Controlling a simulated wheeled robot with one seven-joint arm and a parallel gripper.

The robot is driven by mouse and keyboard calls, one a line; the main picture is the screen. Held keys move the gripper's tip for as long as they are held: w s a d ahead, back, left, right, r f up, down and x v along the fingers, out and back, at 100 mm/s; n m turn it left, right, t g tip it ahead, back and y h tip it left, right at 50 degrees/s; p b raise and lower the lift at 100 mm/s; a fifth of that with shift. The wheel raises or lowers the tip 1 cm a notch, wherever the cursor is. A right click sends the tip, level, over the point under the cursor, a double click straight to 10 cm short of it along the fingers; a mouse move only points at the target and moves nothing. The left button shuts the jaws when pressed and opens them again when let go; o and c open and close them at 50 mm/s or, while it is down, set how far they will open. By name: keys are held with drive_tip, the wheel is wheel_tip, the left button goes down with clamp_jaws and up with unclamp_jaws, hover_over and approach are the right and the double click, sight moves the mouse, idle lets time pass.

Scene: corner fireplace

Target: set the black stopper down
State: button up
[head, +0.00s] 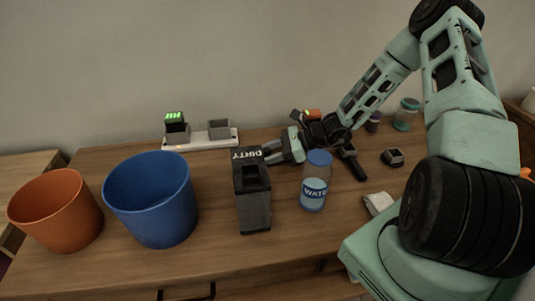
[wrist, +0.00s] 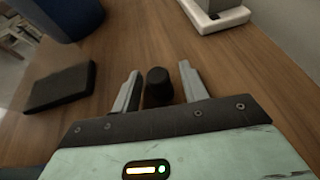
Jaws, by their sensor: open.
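The black stopper (wrist: 158,88) stands on the wooden table in the wrist view, a short dark cylinder with a rounded top. My gripper (wrist: 161,70) is open, with one pale finger on each side of the stopper. A gap shows between the stopper and each finger. In the head view my gripper (head: 283,147) is low over the back of the table, just behind the dark box marked DIRTY (head: 254,205). I cannot make out the stopper in the head view; the box or the fingers may hide it.
A water bottle (head: 314,188) stands right of the DIRTY box, close in front of my arm. A blue bin (head: 150,205) and an orange bin (head: 55,215) stand left. A white charging base (head: 200,142) is behind. A black tool (head: 352,163) and small dark block (head: 392,158) lie right.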

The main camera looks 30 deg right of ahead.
drive_tip(key=v, duration=1.2)
